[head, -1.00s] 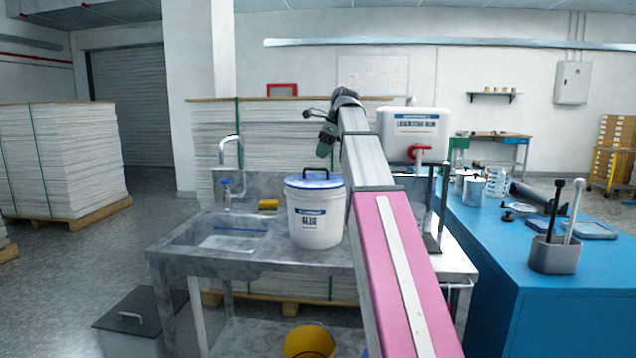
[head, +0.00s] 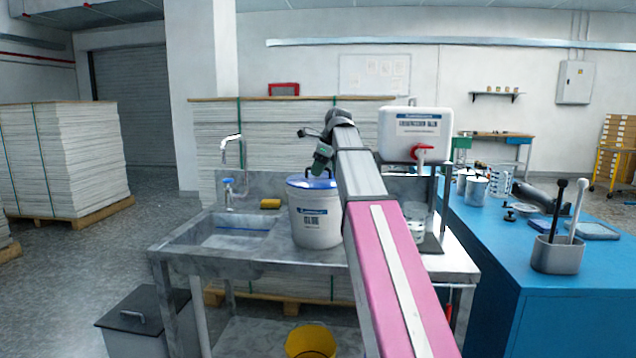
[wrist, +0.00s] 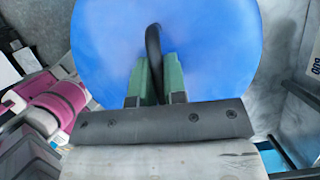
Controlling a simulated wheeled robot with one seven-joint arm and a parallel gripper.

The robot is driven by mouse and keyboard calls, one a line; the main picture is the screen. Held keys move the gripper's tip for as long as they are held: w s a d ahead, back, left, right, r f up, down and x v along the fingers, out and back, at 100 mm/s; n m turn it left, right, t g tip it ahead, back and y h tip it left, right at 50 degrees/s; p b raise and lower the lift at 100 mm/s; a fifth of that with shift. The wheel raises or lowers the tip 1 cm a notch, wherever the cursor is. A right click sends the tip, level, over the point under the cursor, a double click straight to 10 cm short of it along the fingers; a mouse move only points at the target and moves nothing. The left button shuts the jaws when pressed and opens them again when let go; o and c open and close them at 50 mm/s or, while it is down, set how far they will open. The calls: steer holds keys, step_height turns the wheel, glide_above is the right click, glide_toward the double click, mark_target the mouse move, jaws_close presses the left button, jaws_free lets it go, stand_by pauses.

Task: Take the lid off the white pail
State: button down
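The white pail (head: 316,226) stands upright on the steel sink bench, with its blue lid (head: 300,182) on top. The lid's black handle (head: 316,171) stands up in the middle. In the wrist view the blue lid (wrist: 215,50) fills the upper middle, and the dark curved handle (wrist: 153,45) runs down between my green fingers. My gripper (head: 321,160) is just above the lid at the handle. In the wrist view my gripper (wrist: 157,75) has its fingers apart, one on each side of the handle. Contact with the handle is not clear.
A white canister (head: 414,130) with a red tap stands right of the pail. A yellow sponge (head: 270,204) lies by the sink tap (head: 230,165). A yellow bucket (head: 310,341) is below the bench. The blue table (head: 560,285) on the right holds cups and tools.

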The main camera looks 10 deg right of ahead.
steer(key=shift+r, duration=0.1)
stand_by(0.3)
steer(key=shift+r, duration=0.55)
step_height(320, 180, up, 3)
steer(key=shift+w+f, duration=0.1)
steer(key=shift+f, duration=0.05)
steer(key=s+a+r, duration=0.7)
steer(key=s+a, duration=0.1)
steer(key=shift+s, duration=0.35)
